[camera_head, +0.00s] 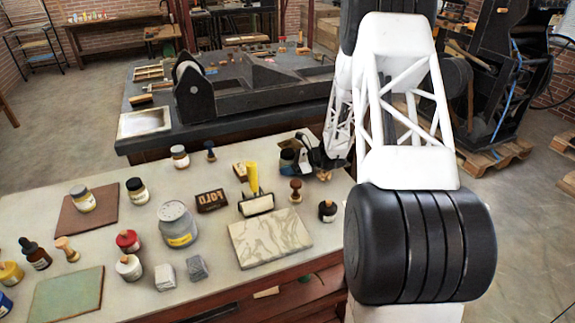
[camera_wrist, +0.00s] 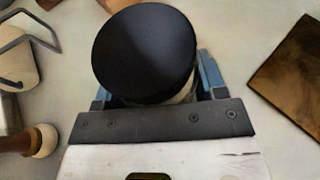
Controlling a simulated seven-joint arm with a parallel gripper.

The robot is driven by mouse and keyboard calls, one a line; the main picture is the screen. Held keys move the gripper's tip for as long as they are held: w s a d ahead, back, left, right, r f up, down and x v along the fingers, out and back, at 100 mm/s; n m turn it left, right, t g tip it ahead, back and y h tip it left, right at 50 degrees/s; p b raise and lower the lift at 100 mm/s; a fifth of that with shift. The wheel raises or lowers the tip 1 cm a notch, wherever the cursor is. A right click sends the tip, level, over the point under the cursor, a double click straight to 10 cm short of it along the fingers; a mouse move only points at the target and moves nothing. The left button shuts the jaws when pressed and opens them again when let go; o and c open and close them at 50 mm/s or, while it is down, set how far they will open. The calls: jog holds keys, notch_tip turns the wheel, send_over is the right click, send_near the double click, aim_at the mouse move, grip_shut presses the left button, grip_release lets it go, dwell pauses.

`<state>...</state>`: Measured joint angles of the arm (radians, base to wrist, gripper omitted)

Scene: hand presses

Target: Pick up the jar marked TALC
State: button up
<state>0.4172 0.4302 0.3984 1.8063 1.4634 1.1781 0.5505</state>
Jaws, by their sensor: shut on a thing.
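My gripper (camera_wrist: 152,92) is shut on a jar with a round black lid (camera_wrist: 145,52), its blue fingers on either side just below the lid. Most of the jar body is hidden under the lid, and no TALC marking can be read. In the head view my gripper (camera_head: 302,158) is at the far right of the bench, and the held jar is mostly hidden there. I cannot tell if it touches the bench. Other jars stand apart: one at the back (camera_head: 180,157), a black-lidded one (camera_head: 137,191) and one on a brown board (camera_head: 82,199). Their labels are unreadable.
Near the gripper are a wooden-handled stamp (camera_head: 295,190), a yellow-handled roller (camera_head: 254,190) and a type block (camera_head: 211,201). A pale stone slab (camera_head: 270,238) lies in front, with a small dark bottle (camera_head: 327,211) beside it.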

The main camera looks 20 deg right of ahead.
aim_at(287, 152)
jog(key=shift+r, duration=4.95)
